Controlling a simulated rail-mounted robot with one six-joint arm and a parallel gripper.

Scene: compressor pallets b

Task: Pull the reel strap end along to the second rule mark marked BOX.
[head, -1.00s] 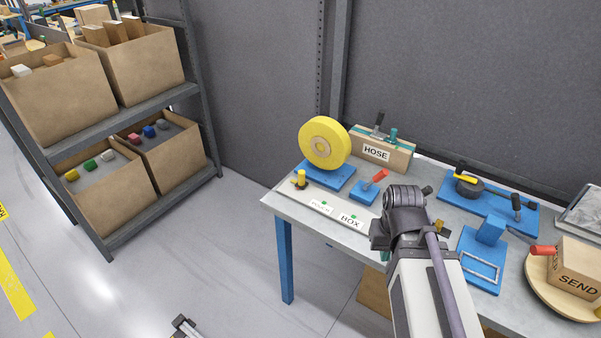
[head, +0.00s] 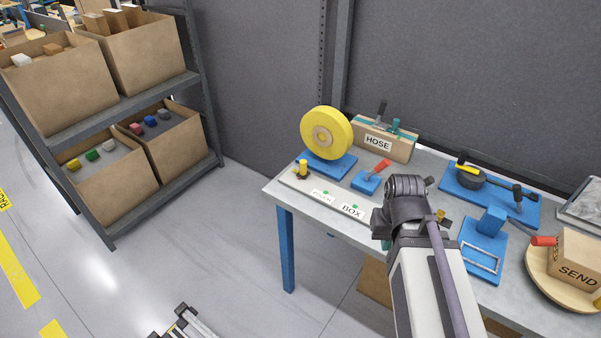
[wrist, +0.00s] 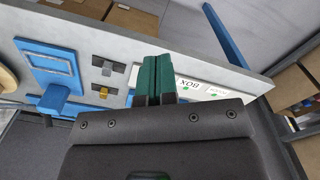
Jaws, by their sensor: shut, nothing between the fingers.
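The yellow reel (head: 324,134) stands upright on a blue base at the bench's far left. A small yellow piece (head: 302,169) stands in front of it, at the left end of the pale rule; I cannot tell whether it is the strap end. The rule carries two labels, a fainter one that seems to read POUCH (head: 322,195) and BOX (head: 351,212), each with a green mark. In the wrist view my gripper (wrist: 157,58) has its green fingers shut and empty, beside the BOX label (wrist: 187,85). In the head view my arm mostly hides the gripper and the rule's right part.
A red-handled tool on a blue base (head: 365,182) sits just behind the rule. The HOSE box (head: 386,144) stands behind. Blue fixtures (head: 482,250) and the SEND box (head: 577,257) on a round board are to the right. A shelf with bins (head: 112,185) stands left.

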